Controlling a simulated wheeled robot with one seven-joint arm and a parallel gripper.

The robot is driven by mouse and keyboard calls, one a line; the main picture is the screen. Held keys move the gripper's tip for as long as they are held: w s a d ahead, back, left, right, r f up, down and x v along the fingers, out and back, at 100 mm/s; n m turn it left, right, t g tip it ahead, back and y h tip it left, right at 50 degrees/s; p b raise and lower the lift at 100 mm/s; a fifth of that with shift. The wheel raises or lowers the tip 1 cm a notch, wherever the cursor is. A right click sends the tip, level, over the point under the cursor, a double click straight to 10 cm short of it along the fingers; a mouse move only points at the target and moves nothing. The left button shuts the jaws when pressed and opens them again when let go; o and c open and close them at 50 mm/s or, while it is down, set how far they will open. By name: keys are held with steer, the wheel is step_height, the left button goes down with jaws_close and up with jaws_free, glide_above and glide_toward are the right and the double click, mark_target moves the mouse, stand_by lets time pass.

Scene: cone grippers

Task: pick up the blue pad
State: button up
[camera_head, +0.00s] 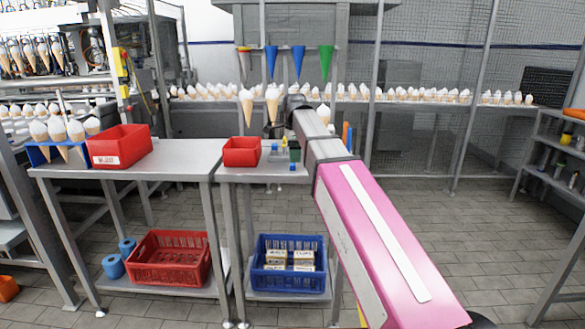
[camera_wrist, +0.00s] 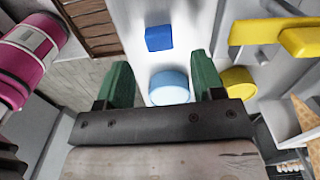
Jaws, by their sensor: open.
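The blue pad (camera_wrist: 159,38), a small dark blue square piece, lies on a pale surface at the upper middle of the wrist view. A light blue round piece (camera_wrist: 170,87) lies nearer, between my green fingers. My gripper (camera_wrist: 161,66) is open with nothing held, and the pad is beyond its fingertips. In the head view my gripper (camera_head: 294,152) is over the right part of the small grey table (camera_head: 232,175), beside the red bin. Small blue pieces there are too tiny to tell apart.
A yellow round piece (camera_wrist: 238,82) is close to my right finger, and a yellow bar-shaped thing (camera_wrist: 280,35) is at the upper right. A red bin (camera_head: 241,152) stands on the table's left part. A blue crate (camera_head: 289,284) is on the shelf below.

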mark_target(294, 164)
steer(key=shift+f, duration=2)
steer(key=c, duration=1)
steer(key=shift+r, duration=0.1)
steer(key=shift+r, duration=0.5)
steer(key=r, duration=0.3)
steer(key=shift+s+a+r, duration=0.25)
steer(key=shift+a, duration=0.1)
steer(key=s+a+r, duration=0.7)
steer(key=a+r, duration=0.1)
steer(key=r, duration=0.3)
steer(key=shift+s+r, duration=0.2)
